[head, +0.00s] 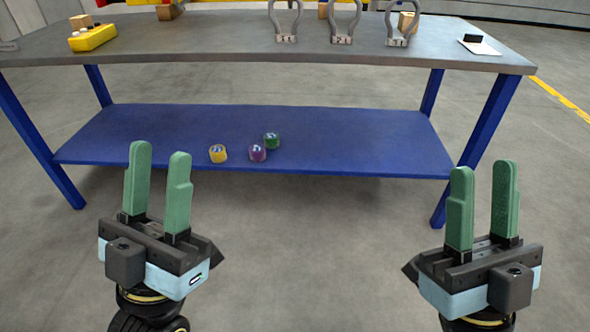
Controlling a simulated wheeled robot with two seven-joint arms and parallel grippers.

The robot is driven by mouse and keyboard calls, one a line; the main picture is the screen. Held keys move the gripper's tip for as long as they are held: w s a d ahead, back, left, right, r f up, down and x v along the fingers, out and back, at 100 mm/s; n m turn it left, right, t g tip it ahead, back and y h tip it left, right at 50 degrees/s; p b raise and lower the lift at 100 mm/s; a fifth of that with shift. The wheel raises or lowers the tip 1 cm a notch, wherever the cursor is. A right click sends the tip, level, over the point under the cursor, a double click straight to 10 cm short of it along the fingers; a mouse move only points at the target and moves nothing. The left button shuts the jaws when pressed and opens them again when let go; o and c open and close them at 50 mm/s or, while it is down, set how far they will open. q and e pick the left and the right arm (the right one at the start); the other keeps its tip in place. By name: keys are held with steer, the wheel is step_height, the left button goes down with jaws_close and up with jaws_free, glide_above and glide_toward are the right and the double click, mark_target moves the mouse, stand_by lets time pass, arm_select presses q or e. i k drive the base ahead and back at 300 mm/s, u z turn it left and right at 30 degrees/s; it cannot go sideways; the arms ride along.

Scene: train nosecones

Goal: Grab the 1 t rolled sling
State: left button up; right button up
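Three small rolled slings sit on the blue lower shelf (330,135) of the table: a yellow roll (218,154), a purple roll (258,153) and a green roll (271,140). The green one is a little behind and right of the purple one. Each has a pale mark on top, too small to read, so I cannot tell the 1 t roll from its label. My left gripper (160,165) is open and empty, in front of the shelf on the left. My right gripper (483,180) is open and empty, in front of the shelf on the right.
The grey tabletop (200,42) above the shelf carries several grey shackles, one of them at the centre (344,22), a yellow case (92,38), boxes and a white sheet (480,47). Blue table legs (490,120) stand at the sides. The floor in front is clear.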

mark_target(257, 150)
steer(key=u, duration=0.55)
steer(key=i, duration=0.55)
steer(key=u, duration=0.65)
steer(key=i, duration=0.8)
steer(key=z, duration=0.75)
steer(key=i, duration=0.5)
steer(key=u, duration=0.8)
steer(key=k, duration=0.25)
steer(key=z, duration=0.65)
steer(key=i, duration=0.5)
